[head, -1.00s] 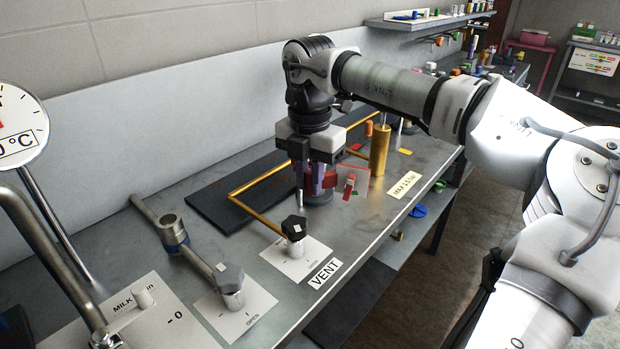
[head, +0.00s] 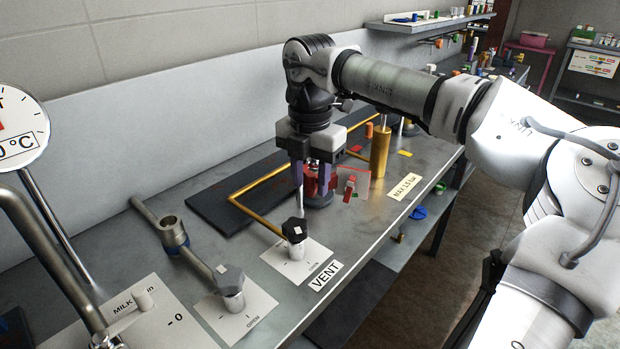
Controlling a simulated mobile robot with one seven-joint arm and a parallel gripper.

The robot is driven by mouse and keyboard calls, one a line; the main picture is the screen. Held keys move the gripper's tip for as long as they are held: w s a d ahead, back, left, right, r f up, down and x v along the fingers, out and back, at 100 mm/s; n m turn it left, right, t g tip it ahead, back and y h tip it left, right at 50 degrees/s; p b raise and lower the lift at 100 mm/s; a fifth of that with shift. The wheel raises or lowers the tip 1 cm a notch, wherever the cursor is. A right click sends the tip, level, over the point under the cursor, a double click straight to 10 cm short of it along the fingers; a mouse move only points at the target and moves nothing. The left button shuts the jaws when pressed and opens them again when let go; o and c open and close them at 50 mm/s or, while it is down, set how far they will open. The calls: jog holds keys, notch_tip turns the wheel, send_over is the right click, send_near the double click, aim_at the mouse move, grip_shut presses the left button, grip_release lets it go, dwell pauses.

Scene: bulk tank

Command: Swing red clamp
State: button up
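The red clamp (head: 311,184) is on a dark round fitting on the metal bench, beneath my arm. My gripper (head: 311,190) points straight down over it, with one finger to each side. The fingers stand apart and red shows between them. I cannot tell whether either finger touches the clamp. The fingers and the gripper body hide part of the clamp. A small red lever with a green mark (head: 350,185) stands just to the right of the gripper.
A brass cylinder (head: 380,152) stands close behind and to the right. A brass pipe (head: 262,181) runs to a black-knobbed valve (head: 294,230) at the front left. The VENT label (head: 325,276) lies near the bench edge. A second valve (head: 229,280) is farther left.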

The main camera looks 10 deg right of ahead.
notch_tip(320, 180, up, 13)
jog(key=shift+r+p, duration=0.2)
jog(key=shift+p, duration=0.15)
